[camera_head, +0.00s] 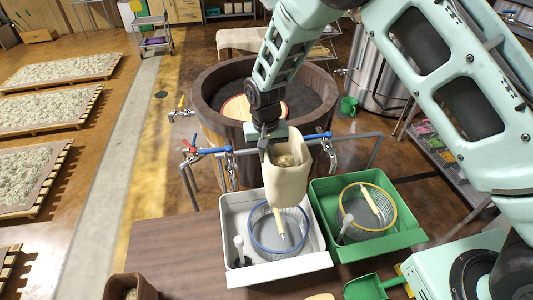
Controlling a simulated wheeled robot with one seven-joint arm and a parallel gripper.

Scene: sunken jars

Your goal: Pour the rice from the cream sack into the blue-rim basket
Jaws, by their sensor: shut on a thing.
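The cream sack (288,187) hangs from my gripper (273,140), which is shut on its upper edge. The sack is about upright with its mouth up, and pale rice (287,160) shows inside. It is over the back right part of the white basin (232,206). The blue-rim basket (262,247) sits in that basin, just below and in front of the sack in the picture. A pale-handled tool (279,222) stands in the basket. I see no clear heap of rice in the basket. The sack hides part of the basin's back edge.
A green basin (326,208) with a yellow-rim basket (391,221) stands to the right. Taps on a pipe (217,151) and a large wooden tub (210,110) are behind. A brown pot (130,287) and green scoop (365,288) are in front. The wooden counter (170,250) has bare room at left.

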